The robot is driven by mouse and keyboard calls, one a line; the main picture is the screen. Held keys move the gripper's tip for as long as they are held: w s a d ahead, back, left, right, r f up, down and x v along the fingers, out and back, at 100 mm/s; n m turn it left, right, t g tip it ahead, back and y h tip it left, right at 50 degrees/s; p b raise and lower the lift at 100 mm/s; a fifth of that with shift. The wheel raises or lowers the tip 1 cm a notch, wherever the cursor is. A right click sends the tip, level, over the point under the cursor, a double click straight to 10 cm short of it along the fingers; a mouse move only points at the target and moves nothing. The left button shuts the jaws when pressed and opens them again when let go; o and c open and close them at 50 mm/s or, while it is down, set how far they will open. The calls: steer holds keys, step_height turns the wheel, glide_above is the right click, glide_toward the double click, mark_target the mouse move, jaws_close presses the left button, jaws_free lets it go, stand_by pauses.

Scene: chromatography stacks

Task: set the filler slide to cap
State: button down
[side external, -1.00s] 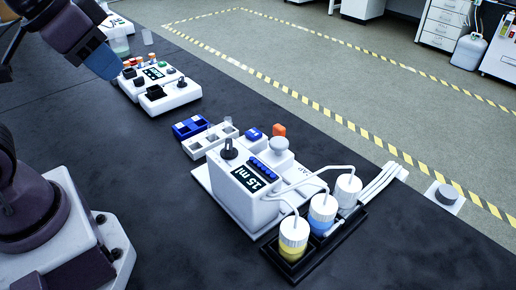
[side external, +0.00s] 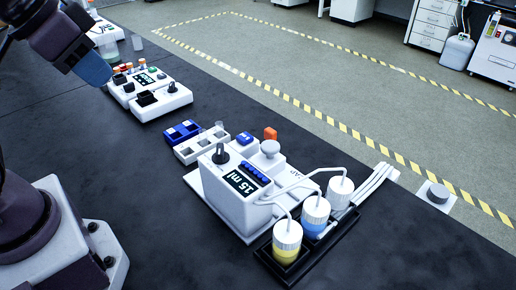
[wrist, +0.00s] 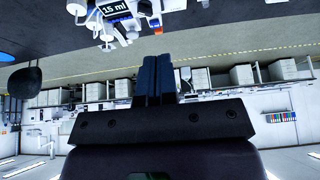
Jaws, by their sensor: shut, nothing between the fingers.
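The filler (side external: 230,205) is a white box with a "15 ml" display, a black knob (side external: 221,154) and a row of blue parts on top, right of centre in the side view. I cannot tell the slide's position. The filler also shows upside down at the top of the wrist view (wrist: 112,8). My gripper (side external: 100,74) is at upper left, raised and well away from the filler. Its blue fingers are shut together and empty in the wrist view (wrist: 157,58).
Tubes run from the filler to white-capped bottles (side external: 314,215) in a black tray (side external: 278,262). A white rack (side external: 186,153) and a blue rack (side external: 172,137) stand left of the filler. Another white device (side external: 163,102) is nearer my gripper. Bare dark bench lies in front.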

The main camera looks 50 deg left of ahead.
steer(key=c, duration=1.6)
jaws_free()
steer(key=o, duration=0.4)
steer(key=shift+w+f, duration=0.1)
steer(key=shift+f, duration=0.25)
steer(key=shift+c, duration=0.2)
steer(key=o, duration=0.4)
steer(key=shift+w+d+f+g, duration=0.15)
steer(key=shift+w+f+g, duration=0.65)
steer(key=shift+w, duration=0.25)
steer(key=shift+o, duration=0.2)
steer(key=g, duration=0.4)
glide_above(270, 130)
step_height(270, 130, down, 10)
step_height(270, 130, down, 13)
steer(key=shift+f, duration=0.1)
